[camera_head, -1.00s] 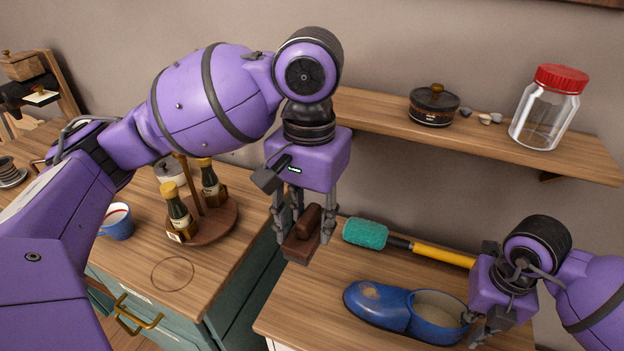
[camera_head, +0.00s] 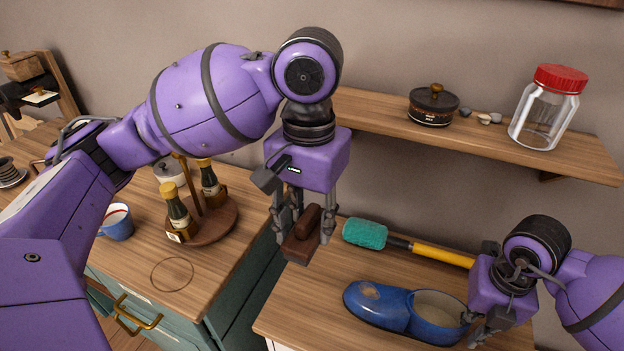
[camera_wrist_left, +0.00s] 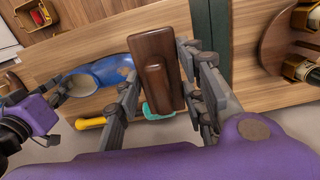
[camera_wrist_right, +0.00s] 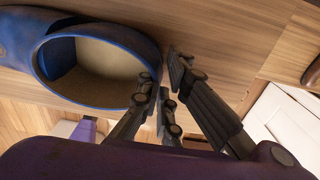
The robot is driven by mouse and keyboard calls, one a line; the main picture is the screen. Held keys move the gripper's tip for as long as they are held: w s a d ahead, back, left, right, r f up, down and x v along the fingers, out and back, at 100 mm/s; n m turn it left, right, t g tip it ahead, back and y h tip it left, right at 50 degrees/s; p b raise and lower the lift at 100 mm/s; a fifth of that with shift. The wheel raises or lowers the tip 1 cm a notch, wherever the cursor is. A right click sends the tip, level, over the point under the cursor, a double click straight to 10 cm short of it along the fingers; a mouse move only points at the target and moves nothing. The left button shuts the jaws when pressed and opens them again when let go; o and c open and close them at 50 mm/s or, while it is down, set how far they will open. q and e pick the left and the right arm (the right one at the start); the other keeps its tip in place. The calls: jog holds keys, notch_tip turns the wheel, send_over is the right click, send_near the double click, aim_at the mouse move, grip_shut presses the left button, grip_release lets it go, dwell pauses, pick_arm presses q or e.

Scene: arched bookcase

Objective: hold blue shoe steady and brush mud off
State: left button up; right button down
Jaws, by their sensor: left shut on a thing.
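The blue shoe (camera_head: 400,308) lies on the right wooden counter, toe to the left, opening up. A brown mud patch (camera_head: 369,291) shows on its toe. My left gripper (camera_head: 303,230) is shut on the brown wooden brush (camera_head: 300,248), held above and to the left of the shoe. The brush also shows in the left wrist view (camera_wrist_left: 155,45). My right gripper (camera_head: 476,326) is at the shoe's heel end. In the right wrist view its fingers (camera_wrist_right: 168,85) are by the rim of the shoe opening (camera_wrist_right: 95,60); whether they grip it is unclear.
A teal-headed brush with a yellow handle (camera_head: 440,254) lies behind the shoe. A shelf (camera_head: 380,112) above holds a dark pot (camera_head: 433,104) and a red-lidded jar (camera_head: 548,108). On the left counter are a round bottle stand (camera_head: 222,226) and a blue mug (camera_head: 117,222).

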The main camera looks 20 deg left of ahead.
pick_arm(q)
jog(key=shift+d+r, duration=0.15)
jog(key=shift+d, duration=0.2)
jog(key=w+d+f, duration=0.3)
jog(key=d+f, duration=0.7)
jog(key=d, duration=0.1)
jog(key=shift+w+a+f, duration=0.1)
jog(key=shift+f, duration=3.25)
jog(key=shift+w, duration=2.2)
jog(key=shift+s+f, duration=0.1)
jog(key=shift+s, duration=0.35)
jog(key=shift+s+r, duration=0.2)
jog(key=shift+s, duration=0.6)
jog(key=shift+s+r, duration=0.15)
jog(key=shift+s, duration=0.6)
jog(key=shift+s+r, duration=0.2)
jog(key=shift+r, duration=0.05)
notch_tip(320, 180, up, 7)
jog(key=shift+f, duration=0.2)
jog(key=shift+f, duration=0.1)
